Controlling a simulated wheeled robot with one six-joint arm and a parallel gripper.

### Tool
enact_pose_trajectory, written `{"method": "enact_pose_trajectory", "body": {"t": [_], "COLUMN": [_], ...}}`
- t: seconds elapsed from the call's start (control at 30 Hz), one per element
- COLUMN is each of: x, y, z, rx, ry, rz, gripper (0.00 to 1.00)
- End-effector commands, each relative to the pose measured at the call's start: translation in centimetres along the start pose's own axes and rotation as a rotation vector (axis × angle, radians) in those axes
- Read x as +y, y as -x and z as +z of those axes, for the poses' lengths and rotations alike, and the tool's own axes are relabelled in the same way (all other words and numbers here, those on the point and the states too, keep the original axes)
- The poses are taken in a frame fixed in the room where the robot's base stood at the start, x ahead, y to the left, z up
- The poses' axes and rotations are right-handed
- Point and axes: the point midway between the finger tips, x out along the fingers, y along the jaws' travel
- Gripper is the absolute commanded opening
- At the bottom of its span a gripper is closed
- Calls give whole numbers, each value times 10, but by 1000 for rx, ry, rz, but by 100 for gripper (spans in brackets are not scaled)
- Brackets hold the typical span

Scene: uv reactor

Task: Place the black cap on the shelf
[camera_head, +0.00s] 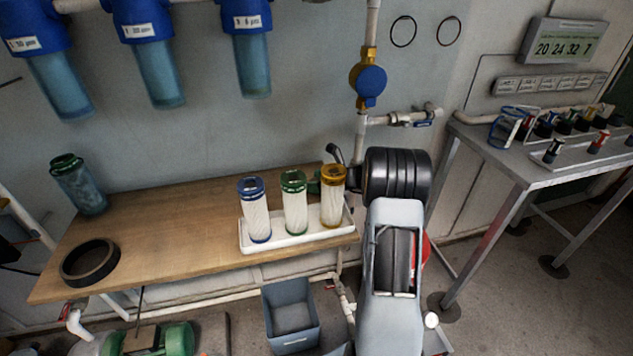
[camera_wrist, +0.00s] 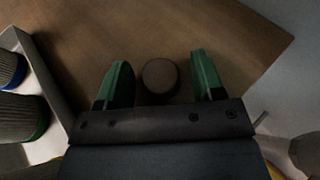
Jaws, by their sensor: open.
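A small dark round piece, which looks like the black cap (camera_wrist: 160,76), sits between the two green fingers of my gripper (camera_wrist: 161,64) in the wrist view. My gripper is open, with a gap showing on both sides of the piece. The wooden shelf (camera_wrist: 120,28) lies below it; I cannot tell whether the piece rests on the wood. In the head view my gripper (camera_head: 315,182) is mostly hidden behind the yellow-topped filter at the right end of the shelf (camera_head: 175,225). The dark piece is hidden there.
A white tray (camera_head: 290,243) holds blue-, green- and yellow-topped filters, close to my gripper. A black ring (camera_head: 89,262) and a dark jar (camera_head: 78,184) stand on the shelf's left. The shelf's middle is clear. A pipe with a blue valve (camera_head: 369,82) rises behind. A metal table (camera_head: 520,165) is right.

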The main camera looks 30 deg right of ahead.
Motion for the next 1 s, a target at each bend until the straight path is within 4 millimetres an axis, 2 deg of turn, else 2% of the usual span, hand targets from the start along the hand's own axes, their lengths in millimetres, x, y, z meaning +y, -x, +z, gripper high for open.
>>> {"method": "enact_pose_trajectory", "body": {"t": [0.27, 0.37, 0.73, 1.0], "x": [0, -1, -1, 0], "y": [5, 18, 88, 116], "z": [3, 3, 3, 2], "rx": [0, -1, -1, 0], "ry": [0, 0, -1, -1], "rz": [-2, -3, -4, -1], "gripper": [62, 62, 62, 62]}}
